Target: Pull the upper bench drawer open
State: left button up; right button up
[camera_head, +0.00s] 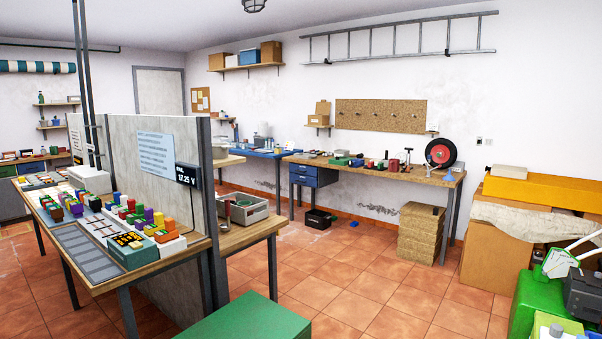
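A blue drawer unit hangs under the left part of the long wooden workbench (420,175) by the far wall. Its upper drawer (303,169) sits above a lower drawer (303,181). Both look shut, though they are small at this distance. Neither of my grippers is in view, so I cannot see whether they are open or shut.
A partitioned table (165,263) with colourful blocks stands at the left. A green box top (245,325) is at the bottom centre. Open tiled floor (350,280) lies between.

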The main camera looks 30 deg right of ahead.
aim_at(312, 171)
jog(key=i+l+z, duration=0.25)
jog(key=z, duration=0.15)
jog(key=i+z, duration=0.4)
jog(key=i+l+z, duration=0.45)
jog(key=i, duration=0.15)
jog(key=i+z, duration=0.4)
jog(key=i, duration=0.25)
jog(key=i+j+z, duration=0.1)
jog(key=i+z, duration=0.35)
jog(key=i, duration=0.2)
jog(key=i+u, duration=0.3)
jog(key=i, duration=0.2)
jog(key=i+u, duration=0.3)
jog(key=i, duration=0.2)
jog(key=i+l+u, duration=0.15)
jog(key=i+u, duration=0.15)
jog(key=i, duration=0.25)
jog(key=i+l+u, duration=0.25)
jog(key=i, duration=0.2)
jog(key=i+j+u, duration=0.3)
jog(key=i, duration=0.45)
jog(key=i+l+u, duration=0.1)
jog(key=i+u, duration=0.25)
jog(key=i, duration=0.4)
jog(key=i+l+u, duration=0.3)
jog(key=i, duration=0.5)
jog(key=j, duration=0.1)
